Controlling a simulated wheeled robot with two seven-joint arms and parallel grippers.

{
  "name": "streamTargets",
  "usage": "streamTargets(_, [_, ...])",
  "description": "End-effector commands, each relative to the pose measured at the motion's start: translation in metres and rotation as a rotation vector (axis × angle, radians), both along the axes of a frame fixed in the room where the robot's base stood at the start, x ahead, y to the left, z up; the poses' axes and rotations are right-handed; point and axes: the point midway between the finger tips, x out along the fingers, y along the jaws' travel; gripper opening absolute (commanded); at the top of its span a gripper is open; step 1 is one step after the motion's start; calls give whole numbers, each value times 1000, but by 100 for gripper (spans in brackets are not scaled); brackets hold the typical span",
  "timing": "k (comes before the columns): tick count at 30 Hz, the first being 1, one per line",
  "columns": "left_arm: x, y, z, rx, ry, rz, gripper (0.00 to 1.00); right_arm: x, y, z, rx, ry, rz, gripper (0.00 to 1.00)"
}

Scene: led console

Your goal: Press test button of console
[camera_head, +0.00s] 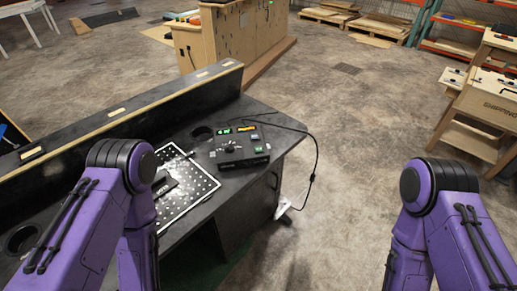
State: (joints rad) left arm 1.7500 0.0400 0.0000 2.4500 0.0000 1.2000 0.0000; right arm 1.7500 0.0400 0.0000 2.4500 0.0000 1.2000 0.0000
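The console (243,160) is a dark box on the black desk (255,112), near the desk's right end. Its top carries a lit green display (223,131), a lit orange display (246,129), a dark knob or stick and a few small buttons. One small control near its right side shows green (259,149). The labels are too small to read, so I cannot tell which button is the test button. Both purple arms show only their upper parts, low in the picture. Neither gripper is in view, and nothing of mine touches the console.
A white-edged perforated board (203,184) with a dark block (165,186) lies left of the console. A raised ledge (120,112) runs along the desk's back. A black cable (316,160) hangs off the right end. Wooden carts stand at the right; open floor lies between.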

Motion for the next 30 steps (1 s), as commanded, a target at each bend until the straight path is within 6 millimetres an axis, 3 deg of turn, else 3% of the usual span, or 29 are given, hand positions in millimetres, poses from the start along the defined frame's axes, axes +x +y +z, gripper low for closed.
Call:
streamTargets(27, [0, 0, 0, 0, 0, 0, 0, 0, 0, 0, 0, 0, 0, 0])
streamTargets(30, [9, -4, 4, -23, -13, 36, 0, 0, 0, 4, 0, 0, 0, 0])
